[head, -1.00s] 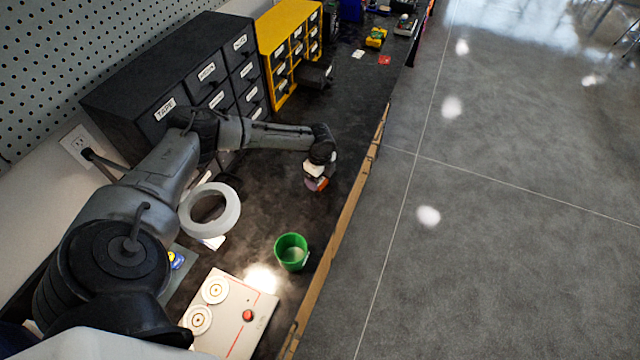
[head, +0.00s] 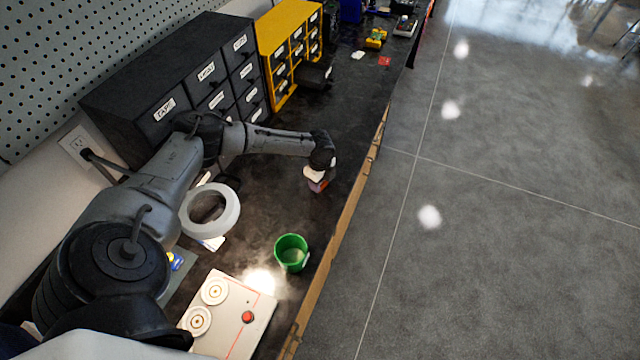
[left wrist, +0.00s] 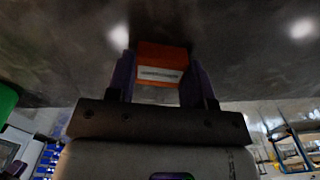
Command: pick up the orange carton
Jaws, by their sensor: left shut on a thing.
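The orange carton (left wrist: 161,64) with a white label shows in the left wrist view, between the two purple fingers of my left gripper (left wrist: 160,80). The fingers are shut on it from both sides. In the head view my left gripper (head: 317,182) is over the dark worktop (head: 290,205), and only a small bit of the carton shows under it. I cannot tell in these frames whether the carton touches the worktop. My right gripper is in neither view.
A green cup (head: 291,252) stands nearer on the worktop, with a white ring (head: 231,222) to its left. A white panel with a red button (head: 247,316) lies at the front. Black drawers (head: 160,75) and a yellow drawer unit (head: 270,30) line the back.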

